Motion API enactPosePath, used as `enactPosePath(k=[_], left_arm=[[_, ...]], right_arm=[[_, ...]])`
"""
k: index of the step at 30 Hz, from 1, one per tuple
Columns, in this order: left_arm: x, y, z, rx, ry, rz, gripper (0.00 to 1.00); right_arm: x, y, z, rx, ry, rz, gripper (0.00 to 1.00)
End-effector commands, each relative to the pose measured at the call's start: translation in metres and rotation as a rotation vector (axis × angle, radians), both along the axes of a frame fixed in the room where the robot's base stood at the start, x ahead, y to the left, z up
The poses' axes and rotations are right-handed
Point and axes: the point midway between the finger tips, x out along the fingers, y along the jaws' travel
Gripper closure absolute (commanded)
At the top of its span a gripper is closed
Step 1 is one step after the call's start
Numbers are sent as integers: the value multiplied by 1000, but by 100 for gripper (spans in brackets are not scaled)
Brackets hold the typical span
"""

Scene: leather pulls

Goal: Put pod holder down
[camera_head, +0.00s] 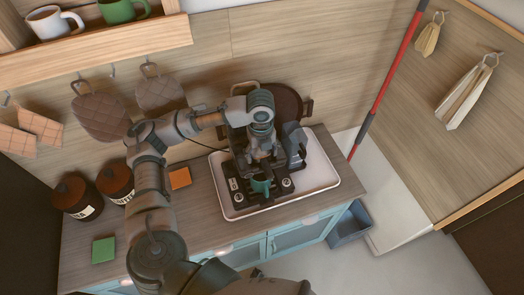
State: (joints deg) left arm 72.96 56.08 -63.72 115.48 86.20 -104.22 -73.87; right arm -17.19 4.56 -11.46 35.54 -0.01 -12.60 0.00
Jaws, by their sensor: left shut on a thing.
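A dark coffee machine (240,183) stands on a white tray (318,172) on the wooden counter, with a teal mug (261,187) at its front. My left gripper (262,154) points down at the upper middle of the machine, just above and behind the mug. It is shut on a small part there, which I take to be the pod holder; the fingers and the machine hide most of it, and its exact tilt cannot be told. My right gripper is not in view.
Two dark lidded jars (74,195), an orange block (180,178) and a green block (103,250) are on the counter's left. A round dark pan (283,100) stands behind the machine. A shelf (100,45) with mugs hangs above, over hanging oven mitts (100,112).

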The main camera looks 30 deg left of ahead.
Motion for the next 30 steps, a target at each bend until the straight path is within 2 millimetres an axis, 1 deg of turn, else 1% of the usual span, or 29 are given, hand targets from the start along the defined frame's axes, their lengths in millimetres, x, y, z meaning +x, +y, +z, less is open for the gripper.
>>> enactPosePath(k=[2, 3, 5, 16, 20, 23, 30], left_arm=[[0, 0, -2, 1, 3, 0, 62], [0, 0, -2, 2, 4, 0, 16], [0, 0, -2, 2, 4, 0, 1], [0, 0, 0, 1, 2, 1, 0], [1, -1, 10, 1, -2, 1, 0], [1, -2, 31, 0, -1, -1, 0], [0, -1, 90, -1, -2, 1, 0]], right_arm=[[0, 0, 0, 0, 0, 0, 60], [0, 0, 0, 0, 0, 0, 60], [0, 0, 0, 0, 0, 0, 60], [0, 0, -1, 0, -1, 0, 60], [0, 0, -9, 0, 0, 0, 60], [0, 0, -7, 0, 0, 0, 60], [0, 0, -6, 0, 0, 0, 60]])
